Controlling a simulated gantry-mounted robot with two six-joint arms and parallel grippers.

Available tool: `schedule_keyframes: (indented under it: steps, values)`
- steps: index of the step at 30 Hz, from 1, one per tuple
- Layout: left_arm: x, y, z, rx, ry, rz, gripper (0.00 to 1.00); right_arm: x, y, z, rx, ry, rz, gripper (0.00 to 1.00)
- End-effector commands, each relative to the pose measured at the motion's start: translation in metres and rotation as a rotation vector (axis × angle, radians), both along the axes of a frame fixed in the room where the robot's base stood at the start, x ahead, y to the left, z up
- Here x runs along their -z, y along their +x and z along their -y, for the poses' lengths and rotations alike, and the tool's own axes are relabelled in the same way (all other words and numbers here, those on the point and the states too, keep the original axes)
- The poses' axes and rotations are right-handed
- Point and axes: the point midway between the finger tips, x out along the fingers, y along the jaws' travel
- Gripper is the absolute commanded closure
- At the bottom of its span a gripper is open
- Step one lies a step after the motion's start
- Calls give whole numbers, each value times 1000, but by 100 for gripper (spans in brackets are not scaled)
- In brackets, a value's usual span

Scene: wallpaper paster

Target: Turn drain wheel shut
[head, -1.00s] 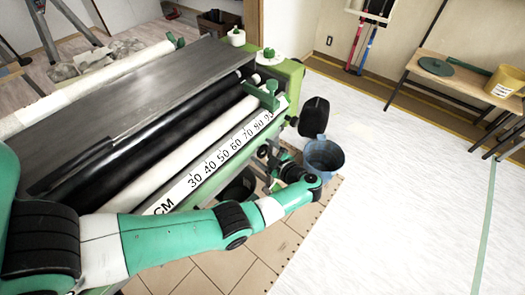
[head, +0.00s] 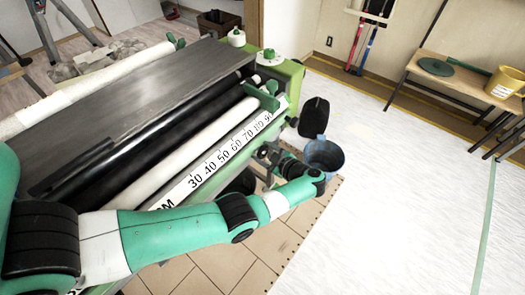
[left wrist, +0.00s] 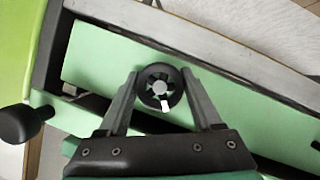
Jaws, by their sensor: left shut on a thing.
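The drain wheel (left wrist: 160,87) is a small dark round wheel with spokes and a white mark at its lower edge, on a light green panel (left wrist: 100,55) of the machine. In the left wrist view my left gripper (left wrist: 160,85) has one finger on each side of the wheel and is shut on it. In the head view my left arm reaches to the machine's front right corner, where my left gripper (head: 268,154) is small and partly hidden by its own wrist. The wheel cannot be made out there. My right gripper is not in view.
A blue bucket (head: 324,158) stands on the floor just right of my left wrist, with a black container (head: 313,117) behind it. A black knob (left wrist: 18,124) sticks out left of the wheel. White floor sheeting (head: 420,200) to the right is clear.

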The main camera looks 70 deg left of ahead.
Motion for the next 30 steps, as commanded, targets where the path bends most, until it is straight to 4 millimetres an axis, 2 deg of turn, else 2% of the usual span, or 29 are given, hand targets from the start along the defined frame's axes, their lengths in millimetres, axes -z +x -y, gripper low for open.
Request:
schedule_keyframes:
  steps: [8,18,24,30]
  values:
    - [3,0,0,-1,-110,-212,89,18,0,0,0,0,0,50]
    - [6,0,0,0,-232,-453,89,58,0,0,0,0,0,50]
    - [4,0,0,-1,-279,-543,89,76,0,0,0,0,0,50]
    - [1,-1,0,0,-303,-590,89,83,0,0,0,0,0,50]
